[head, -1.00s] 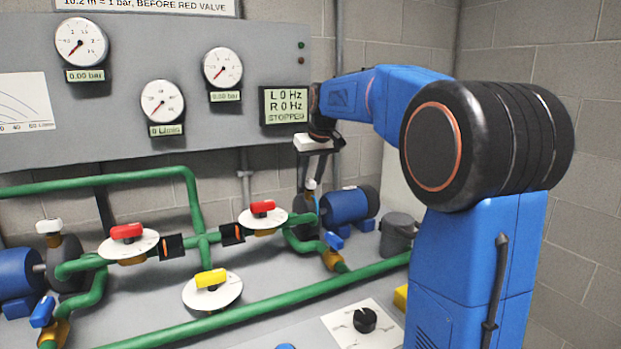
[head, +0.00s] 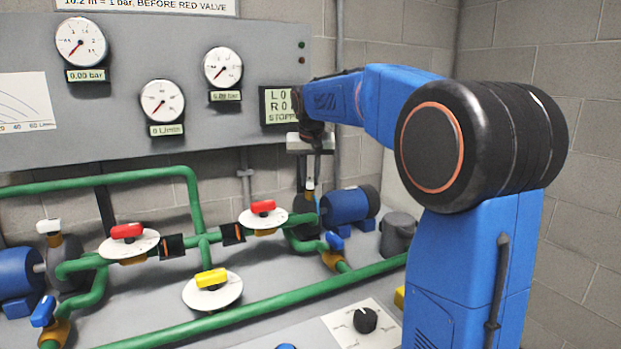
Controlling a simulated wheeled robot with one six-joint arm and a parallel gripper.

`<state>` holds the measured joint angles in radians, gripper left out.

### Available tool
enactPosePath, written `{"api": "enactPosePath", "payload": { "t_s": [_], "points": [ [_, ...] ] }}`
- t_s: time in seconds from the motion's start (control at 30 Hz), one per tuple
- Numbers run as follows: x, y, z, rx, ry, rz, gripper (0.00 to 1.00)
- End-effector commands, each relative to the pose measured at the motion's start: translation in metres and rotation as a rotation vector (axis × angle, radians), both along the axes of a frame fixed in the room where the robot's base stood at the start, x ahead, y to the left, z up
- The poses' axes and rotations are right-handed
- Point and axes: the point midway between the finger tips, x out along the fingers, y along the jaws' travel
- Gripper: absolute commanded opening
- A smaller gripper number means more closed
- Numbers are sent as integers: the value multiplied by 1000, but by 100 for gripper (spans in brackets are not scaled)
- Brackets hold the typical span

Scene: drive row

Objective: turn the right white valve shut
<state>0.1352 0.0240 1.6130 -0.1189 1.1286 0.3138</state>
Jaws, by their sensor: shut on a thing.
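The right white valve (head: 309,184) is a small white handle on top of the right pump's pipework. Only a small part of it shows, at the lower ends of my fingers. My gripper (head: 310,178) points straight down from the end of my blue arm, in front of the panel's lower right edge. Its dark fingers are shut on the white handle. The fingers hide part of the handle, so its exact angle is hard to tell. The left white valve (head: 48,226) stands apart at the far left.
The blue right pump motor (head: 345,206) sits just right of the gripper. Nearby are a red valve (head: 263,207), a blue valve (head: 334,241) and green pipes (head: 300,296). The display (head: 281,106) reads stopped, partly covered by my arm. A yellow valve (head: 211,278) sits lower left.

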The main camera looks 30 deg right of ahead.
Motion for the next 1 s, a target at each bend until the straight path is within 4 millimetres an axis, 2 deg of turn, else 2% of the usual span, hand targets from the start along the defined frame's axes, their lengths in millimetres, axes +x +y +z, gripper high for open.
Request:
{"api": "enactPosePath", "payload": {
  "t_s": [1.0],
  "points": [
    [6,5,0,0,-1,-936,0]
  ]
}}
